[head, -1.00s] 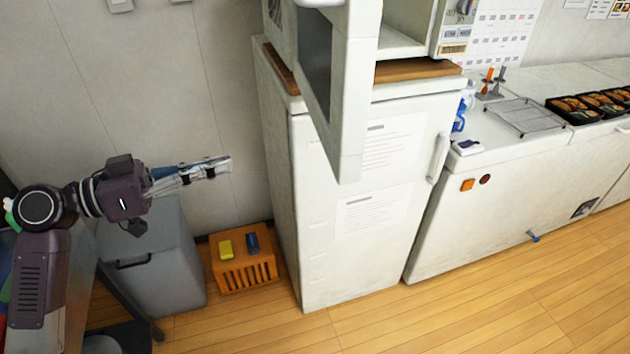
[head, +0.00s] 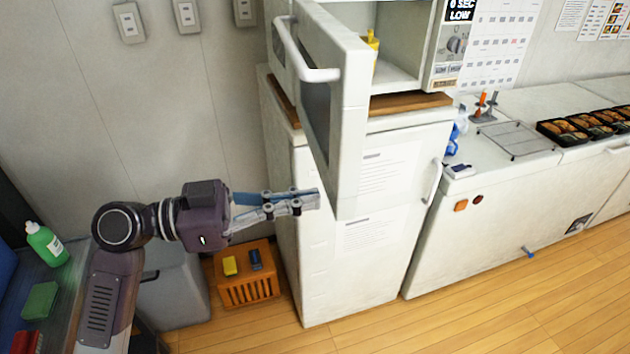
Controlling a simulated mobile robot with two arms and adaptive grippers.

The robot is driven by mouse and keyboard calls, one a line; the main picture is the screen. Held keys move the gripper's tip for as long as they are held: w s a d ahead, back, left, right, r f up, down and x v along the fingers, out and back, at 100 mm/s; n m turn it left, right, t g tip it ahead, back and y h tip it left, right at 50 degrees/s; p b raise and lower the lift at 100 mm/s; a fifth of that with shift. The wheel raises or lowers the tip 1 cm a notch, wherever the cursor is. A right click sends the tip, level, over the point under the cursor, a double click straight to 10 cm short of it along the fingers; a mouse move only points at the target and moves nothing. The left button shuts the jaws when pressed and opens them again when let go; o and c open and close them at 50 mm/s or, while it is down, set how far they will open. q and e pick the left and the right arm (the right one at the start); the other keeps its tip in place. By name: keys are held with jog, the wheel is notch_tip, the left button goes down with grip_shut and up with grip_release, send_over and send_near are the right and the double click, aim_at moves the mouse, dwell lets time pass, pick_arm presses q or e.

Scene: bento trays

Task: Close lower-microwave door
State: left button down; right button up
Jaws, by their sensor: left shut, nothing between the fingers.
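The white microwave (head: 403,78) stands on a wooden board on top of a white fridge, at the top middle of the head view. Its door (head: 352,125) is swung wide open toward me, with a curved white handle (head: 290,45) on its left face. A yellow item (head: 373,48) shows in or by the open cavity, partly hidden by the door. My left gripper (head: 312,197) is shut and empty. In the picture its tips lie just left of the door's lower end, below the handle; I cannot tell whether they touch. My right gripper is not in view.
The white fridge (head: 310,235) stands below the microwave. An orange crate (head: 247,290) and a grey bin (head: 175,300) are on the floor beside it. A white counter-height freezer (head: 510,220) with food trays (head: 580,130) stands at right. A green bottle (head: 47,243) is at left.

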pick_arm(q)
jog(key=shift+p+x, duration=0.4)
jog(key=shift+x, duration=0.55)
